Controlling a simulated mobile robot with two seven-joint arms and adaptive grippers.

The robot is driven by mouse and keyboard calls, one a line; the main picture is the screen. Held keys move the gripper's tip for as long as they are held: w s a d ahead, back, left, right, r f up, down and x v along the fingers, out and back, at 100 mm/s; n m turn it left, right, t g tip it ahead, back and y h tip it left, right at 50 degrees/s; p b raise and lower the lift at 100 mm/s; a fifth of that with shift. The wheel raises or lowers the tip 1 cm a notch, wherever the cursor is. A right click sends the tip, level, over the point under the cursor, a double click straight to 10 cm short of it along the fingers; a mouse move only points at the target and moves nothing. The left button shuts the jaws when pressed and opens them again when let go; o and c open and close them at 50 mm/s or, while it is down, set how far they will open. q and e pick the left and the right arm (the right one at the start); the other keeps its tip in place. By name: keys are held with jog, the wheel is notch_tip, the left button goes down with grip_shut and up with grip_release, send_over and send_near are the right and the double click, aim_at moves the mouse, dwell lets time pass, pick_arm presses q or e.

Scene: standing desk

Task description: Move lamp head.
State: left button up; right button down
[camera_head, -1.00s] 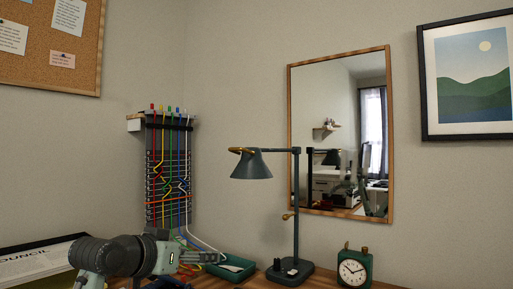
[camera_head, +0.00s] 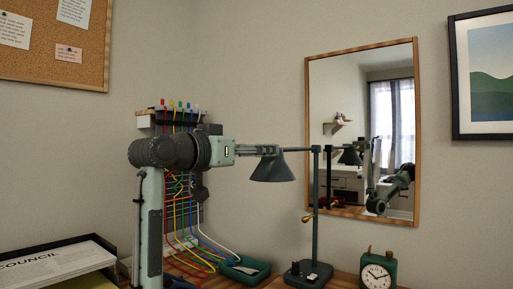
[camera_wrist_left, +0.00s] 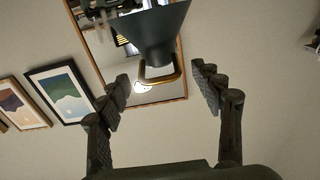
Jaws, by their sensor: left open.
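The desk lamp has a dark conical head (camera_head: 273,169) on a horizontal arm at the top of a thin upright post (camera_head: 316,210). Its base (camera_head: 307,274) stands on the desk. My left gripper (camera_head: 268,150) is at the left of the lamp head, at about the height of its top. In the left wrist view, the open fingers (camera_wrist_left: 160,74) are spread on either side of a brass handle (camera_wrist_left: 161,74) on the lamp head (camera_wrist_left: 157,35). I see no finger clearly touching it. My right gripper is not in view.
A framed mirror (camera_head: 413,130) hangs behind the lamp and reflects my arm. Coloured cables (camera_head: 182,235) hang on a wall rack behind my left arm. A paper tray (camera_head: 60,262) is at left.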

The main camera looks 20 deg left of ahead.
pick_arm(q)
jog(key=shift+w+d, duration=0.2)
jog(key=shift+w, duration=0.25)
jog(key=shift+c, duration=0.5)
grip_shut()
jog(key=shift+f, duration=0.15)
